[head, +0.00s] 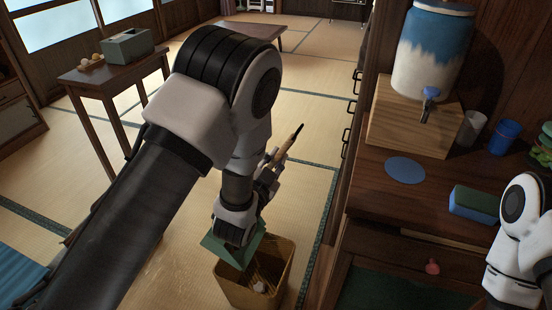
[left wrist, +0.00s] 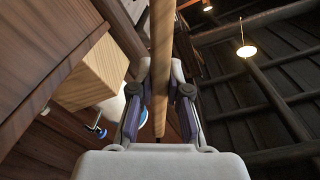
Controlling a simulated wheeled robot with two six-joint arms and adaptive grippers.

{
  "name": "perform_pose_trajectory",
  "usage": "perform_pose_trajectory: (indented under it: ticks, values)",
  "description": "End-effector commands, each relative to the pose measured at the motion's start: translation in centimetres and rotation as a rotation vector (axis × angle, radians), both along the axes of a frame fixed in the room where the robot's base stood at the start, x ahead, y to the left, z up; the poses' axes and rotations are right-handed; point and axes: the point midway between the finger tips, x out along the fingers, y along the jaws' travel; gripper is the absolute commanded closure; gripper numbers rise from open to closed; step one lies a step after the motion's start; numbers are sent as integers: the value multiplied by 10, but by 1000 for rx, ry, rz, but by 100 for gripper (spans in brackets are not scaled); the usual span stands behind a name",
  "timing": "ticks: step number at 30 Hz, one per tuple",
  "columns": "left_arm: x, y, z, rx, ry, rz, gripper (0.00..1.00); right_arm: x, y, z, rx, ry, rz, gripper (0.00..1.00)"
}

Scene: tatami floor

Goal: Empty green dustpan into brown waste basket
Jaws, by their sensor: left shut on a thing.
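The green dustpan (head: 222,248) shows in the head view, partly behind my left wrist, tilted at the back left of the waste basket's opening. Its wooden handle (head: 290,143) sticks up past my left gripper (head: 268,172), which is shut on it. In the left wrist view the handle (left wrist: 162,45) runs between the two fingers (left wrist: 160,95). The brown waste basket (head: 270,298) stands on the floor below. A small whitish piece (head: 259,287) shows inside it. I cannot tell whether anything lies on the pan. My right gripper is out of view; only part of that arm shows.
A wooden counter (head: 385,190) at right holds a blue-and-white dispenser (head: 430,60) on a wooden stand, a blue round mat (head: 405,170), a sponge (head: 474,204) and cups. A small table (head: 85,75) with a grey box stands back left.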

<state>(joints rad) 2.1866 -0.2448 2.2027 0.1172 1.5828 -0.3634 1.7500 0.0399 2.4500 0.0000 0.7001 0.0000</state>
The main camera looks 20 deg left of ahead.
Motion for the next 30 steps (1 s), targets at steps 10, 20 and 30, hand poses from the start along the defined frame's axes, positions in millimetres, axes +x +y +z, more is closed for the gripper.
perform_pose_trajectory:
  ticks: [10,20,30]
  values:
    - [0,0,1,8,-2,-2,100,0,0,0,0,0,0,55]
    - [0,-3,0,14,-2,-3,100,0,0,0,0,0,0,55]
    - [-1,-23,-6,62,-5,-5,100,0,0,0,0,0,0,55]
